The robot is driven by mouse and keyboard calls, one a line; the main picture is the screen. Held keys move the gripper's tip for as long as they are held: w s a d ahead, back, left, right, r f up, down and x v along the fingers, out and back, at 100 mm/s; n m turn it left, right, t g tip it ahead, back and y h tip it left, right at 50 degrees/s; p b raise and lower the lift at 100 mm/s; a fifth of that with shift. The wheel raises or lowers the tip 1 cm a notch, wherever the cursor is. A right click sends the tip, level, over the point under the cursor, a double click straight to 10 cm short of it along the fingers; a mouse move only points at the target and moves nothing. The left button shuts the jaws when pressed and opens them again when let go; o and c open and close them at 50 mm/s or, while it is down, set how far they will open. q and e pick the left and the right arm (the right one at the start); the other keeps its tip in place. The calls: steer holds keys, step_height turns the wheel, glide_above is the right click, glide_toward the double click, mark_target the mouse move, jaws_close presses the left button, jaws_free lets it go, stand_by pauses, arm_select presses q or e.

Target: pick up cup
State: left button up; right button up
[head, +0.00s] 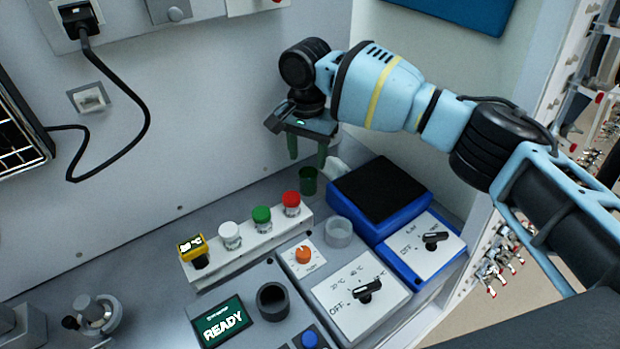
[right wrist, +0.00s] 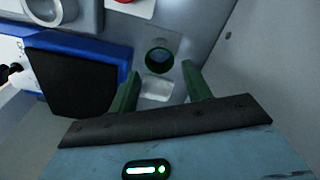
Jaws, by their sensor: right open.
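A small dark green cup (head: 308,181) stands upright on the bench near the back wall, behind the red push button. In the right wrist view the green cup (right wrist: 158,58) shows beyond the fingertips, roughly centred between them. My right gripper (head: 308,158) is above the cup with its two green fingers pointing down. In the right wrist view the right gripper (right wrist: 160,76) is open, with nothing held between its fingers. My left gripper is out of view.
A blue unit with a black top (head: 378,189) stands right of the green cup. A small whitish object (head: 337,168) lies between them. A button strip (head: 250,250) runs in front on the left. A dark round holder (head: 272,301) sits nearer.

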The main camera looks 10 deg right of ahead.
mark_target(309, 179)
steer(key=shift+d+f, duration=0.1)
steer(key=shift+f, duration=3.85)
steer(key=shift+c, duration=0.3)
steer(key=c, duration=0.7)
steer(key=shift+r, duration=0.15)
step_height(309, 179, up, 10)
